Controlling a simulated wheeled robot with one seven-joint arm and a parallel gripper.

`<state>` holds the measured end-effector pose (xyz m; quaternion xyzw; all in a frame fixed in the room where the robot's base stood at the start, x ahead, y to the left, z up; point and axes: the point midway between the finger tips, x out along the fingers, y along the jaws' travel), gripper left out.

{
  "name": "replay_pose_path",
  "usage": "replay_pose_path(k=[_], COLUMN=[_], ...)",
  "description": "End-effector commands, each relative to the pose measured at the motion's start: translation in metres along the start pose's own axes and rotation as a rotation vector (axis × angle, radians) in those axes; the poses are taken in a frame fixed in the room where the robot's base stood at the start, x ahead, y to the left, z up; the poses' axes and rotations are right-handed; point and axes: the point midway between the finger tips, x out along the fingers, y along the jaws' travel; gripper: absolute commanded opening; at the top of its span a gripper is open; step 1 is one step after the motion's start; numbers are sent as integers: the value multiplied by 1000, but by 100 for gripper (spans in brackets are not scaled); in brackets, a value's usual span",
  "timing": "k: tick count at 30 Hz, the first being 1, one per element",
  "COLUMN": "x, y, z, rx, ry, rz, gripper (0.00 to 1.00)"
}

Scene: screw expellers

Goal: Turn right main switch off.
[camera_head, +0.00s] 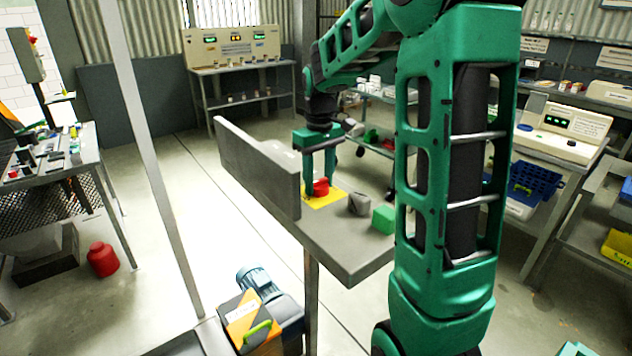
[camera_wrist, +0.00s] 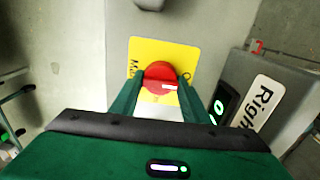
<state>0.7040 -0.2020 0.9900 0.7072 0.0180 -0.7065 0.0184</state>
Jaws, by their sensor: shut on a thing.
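The main switch is a red round knob (camera_wrist: 160,77) on a yellow plate (camera_wrist: 150,48), beside a panel labelled "Right" (camera_wrist: 262,103). A white mark shows on the right part of the knob. My gripper (camera_wrist: 158,90) is shut on the knob, with one green finger on each side of it. In the head view the red knob (camera_head: 320,187) and yellow plate (camera_head: 327,199) sit on a grey shelf-like panel (camera_head: 340,240), with my gripper (camera_head: 318,180) reaching down to it. Parts of the plate's lettering are hidden behind my fingers.
A grey upright wall (camera_head: 258,165) stands along the panel's left side. A blue motor (camera_head: 258,279) is below, and a thin post stands at left.

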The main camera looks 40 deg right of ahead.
Motion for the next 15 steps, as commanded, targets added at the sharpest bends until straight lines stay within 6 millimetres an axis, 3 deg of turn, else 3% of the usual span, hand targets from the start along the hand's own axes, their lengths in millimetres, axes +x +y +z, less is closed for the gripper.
replay_pose_path(k=[6,7,9,15], x=[-1,-1,-1,0], y=[1,1,1,0], z=[-1,-1,-1,0], rx=[1,1,2,2], ry=[4,4,3,1], rz=[2,2,2,0], gripper=[19,44,60,60])
